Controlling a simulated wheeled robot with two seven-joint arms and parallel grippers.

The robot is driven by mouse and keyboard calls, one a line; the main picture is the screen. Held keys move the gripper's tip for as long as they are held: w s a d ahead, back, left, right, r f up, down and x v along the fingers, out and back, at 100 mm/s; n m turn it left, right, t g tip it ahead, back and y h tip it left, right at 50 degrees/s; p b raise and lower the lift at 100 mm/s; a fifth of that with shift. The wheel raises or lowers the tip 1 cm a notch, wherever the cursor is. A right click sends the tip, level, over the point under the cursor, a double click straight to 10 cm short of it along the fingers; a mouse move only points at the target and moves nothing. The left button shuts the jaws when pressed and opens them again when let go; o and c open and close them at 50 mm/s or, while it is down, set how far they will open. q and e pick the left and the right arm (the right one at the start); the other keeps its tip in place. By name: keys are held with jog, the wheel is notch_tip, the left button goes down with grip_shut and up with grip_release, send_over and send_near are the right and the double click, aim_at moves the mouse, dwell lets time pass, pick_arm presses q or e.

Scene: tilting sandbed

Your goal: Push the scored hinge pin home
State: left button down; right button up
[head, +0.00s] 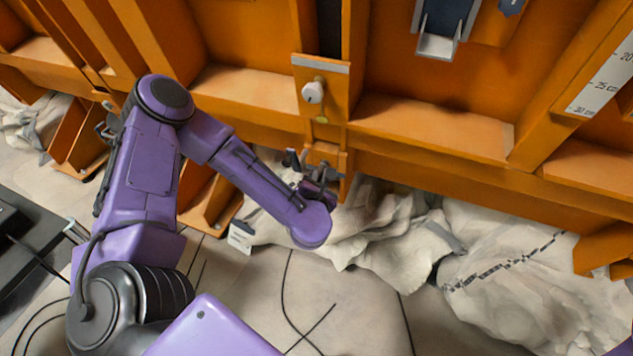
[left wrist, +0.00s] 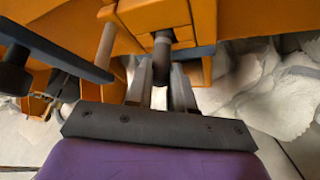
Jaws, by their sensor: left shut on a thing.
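The hinge pin (left wrist: 162,48) is a dark grey cylinder in the left wrist view. Its upper end goes into the orange hinge block (left wrist: 150,14), and its lower end is between my left fingers. My left gripper (left wrist: 163,92) is shut on the pin from below; in the head view the gripper (head: 318,178) is under the orange bracket at the bed's lower edge. The pin is too small and hidden to make out in the head view. I cannot make out a score mark on it. My right gripper is out of view.
The orange sandbed wall (head: 430,110) with its ribs fills the top. A white knob (head: 313,92) sits above the hinge. A dark bar (left wrist: 55,48) and a pale rod (left wrist: 106,45) are left of the fingers. Crumpled pale cloth (head: 390,235) lies below, right of my gripper.

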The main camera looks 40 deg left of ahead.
pick_arm(q)
jog(key=shift+w+a+r, duration=0.1)
jog(key=shift+w+a, duration=0.05)
jog(key=shift+w, duration=0.35)
jog(key=shift+c, duration=2.2)
grip_release()
jog(key=shift+w, duration=0.1)
jog(key=s+d+f+b, duration=0.1)
jog(key=s+d, duration=0.1)
jog(key=s, duration=0.6)
jog(key=shift+f, duration=0.2)
jog(key=shift+w, duration=0.1)
